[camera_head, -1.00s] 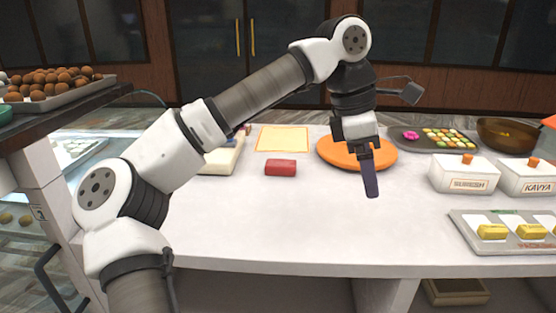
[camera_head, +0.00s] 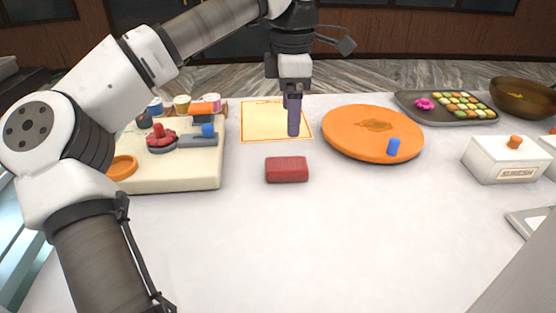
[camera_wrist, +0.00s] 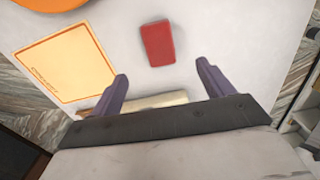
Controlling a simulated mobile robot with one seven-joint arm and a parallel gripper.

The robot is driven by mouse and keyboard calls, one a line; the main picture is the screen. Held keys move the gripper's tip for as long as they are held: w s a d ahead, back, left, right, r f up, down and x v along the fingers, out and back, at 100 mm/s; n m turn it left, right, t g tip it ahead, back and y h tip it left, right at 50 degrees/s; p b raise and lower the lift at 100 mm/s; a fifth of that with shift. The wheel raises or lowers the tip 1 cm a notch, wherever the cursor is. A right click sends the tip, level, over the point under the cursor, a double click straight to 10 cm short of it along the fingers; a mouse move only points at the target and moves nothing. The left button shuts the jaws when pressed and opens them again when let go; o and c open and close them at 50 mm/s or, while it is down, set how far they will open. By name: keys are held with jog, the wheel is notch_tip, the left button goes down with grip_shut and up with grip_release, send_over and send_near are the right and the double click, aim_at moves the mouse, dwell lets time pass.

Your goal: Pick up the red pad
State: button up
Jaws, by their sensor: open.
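The red pad (camera_head: 287,169) is a small rounded block lying flat on the white counter, in front of the yellow sheet. My gripper (camera_head: 294,118) is above and behind it in the head view, pointing down over the sheet. In the wrist view the two purple fingers of my gripper (camera_wrist: 164,85) are spread apart with nothing between them. The red pad (camera_wrist: 158,43) lies beyond the fingertips there, near the top middle, apart from both fingers.
An orange disc (camera_head: 373,134) with a blue peg lies right of the pad. A cream board (camera_head: 190,178) with knobs and cups stands left. A yellow sheet (camera_head: 262,122) lies behind. A white box (camera_head: 503,160) is at right. The counter in front of the pad is clear.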

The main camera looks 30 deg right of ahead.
send_over(287, 163)
jog(key=f, duration=0.7)
jog(key=shift+s+f, duration=0.3)
jog(key=shift+s, duration=0.05)
jog(key=shift+w+f+p, duration=0.2)
jog(key=shift+f+p, duration=0.25)
jog(key=shift+f, duration=0.9)
jog(key=shift+w+f+p, duration=0.15)
jog(key=shift+f+p, duration=0.25)
jog(key=shift+f, duration=0.9)
jog(key=c, duration=1.1)
jog(key=shift+r, duration=0.15)
notch_tip(287, 163, up, 20)
jog(key=shift+f+b, duration=0.1)
jog(key=shift+b, duration=0.4)
jog(key=o, duration=0.5)
jog(key=shift+c, duration=0.2)
jog(key=c, duration=0.3)
